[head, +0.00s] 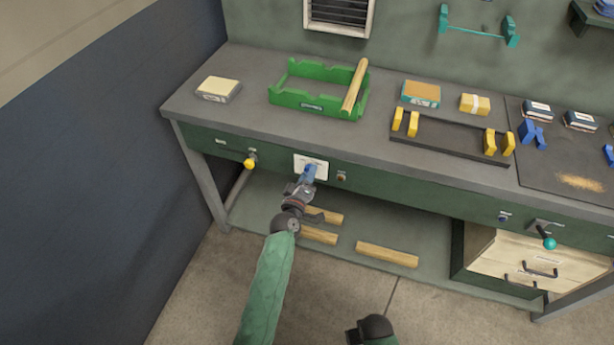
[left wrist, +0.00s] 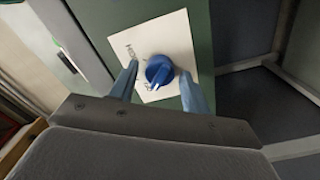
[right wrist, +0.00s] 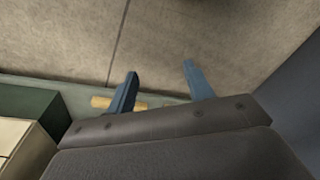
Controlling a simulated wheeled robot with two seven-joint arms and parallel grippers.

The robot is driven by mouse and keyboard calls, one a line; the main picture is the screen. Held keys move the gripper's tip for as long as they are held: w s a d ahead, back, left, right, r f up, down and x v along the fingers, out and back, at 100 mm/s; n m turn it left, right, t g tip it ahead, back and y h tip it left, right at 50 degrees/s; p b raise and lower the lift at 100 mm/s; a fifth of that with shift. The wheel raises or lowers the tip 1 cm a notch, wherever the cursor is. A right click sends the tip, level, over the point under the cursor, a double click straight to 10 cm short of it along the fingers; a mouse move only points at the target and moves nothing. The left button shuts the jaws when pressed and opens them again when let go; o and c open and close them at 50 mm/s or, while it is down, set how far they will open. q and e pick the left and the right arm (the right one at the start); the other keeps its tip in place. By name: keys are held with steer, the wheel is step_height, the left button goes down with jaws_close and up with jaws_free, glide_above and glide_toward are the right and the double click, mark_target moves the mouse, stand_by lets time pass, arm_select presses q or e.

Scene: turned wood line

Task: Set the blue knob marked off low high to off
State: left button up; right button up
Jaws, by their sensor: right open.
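The blue knob (left wrist: 159,70) sits on a white plate (left wrist: 177,42) in the left wrist view. A pale mark shows on its lower side in that view. Small lettering beside the knob is too small to read surely. In the head view the plate (head: 322,165) is on the bench's green front. My left gripper (head: 306,178) is at the plate there and mostly covers the knob. In the left wrist view my left gripper (left wrist: 158,86) is open, its fingers on either side of the knob with gaps visible. My right gripper (right wrist: 158,80) is open and empty above the floor.
A yellow knob (head: 250,162) is left of the plate and a small red-brown button (head: 341,177) right of it. A green tray (head: 290,97) with a wooden rod stands on the benchtop. Wooden pieces (head: 387,254) lie on the lower shelf. Drawers (head: 535,262) are at right.

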arm_select(q)
steer(key=shift+o, duration=0.3)
steer(key=shift+s, duration=0.1)
steer(key=p+v, duration=0.1)
steer(key=v, duration=0.6)
steer(key=shift+s, duration=0.3)
arm_select(e)
steer(key=shift+s+d+f, duration=0.15)
steer(key=shift+f, duration=0.7)
steer(key=shift+s+d+f, duration=0.1)
steer(key=shift+d+f, duration=0.1)
steer(key=shift+f, duration=0.6)
steer(key=shift+s+d+f, duration=0.15)
steer(key=shift+f, duration=0.7)
arm_select(q)
steer(key=shift+w+a+r, duration=0.1)
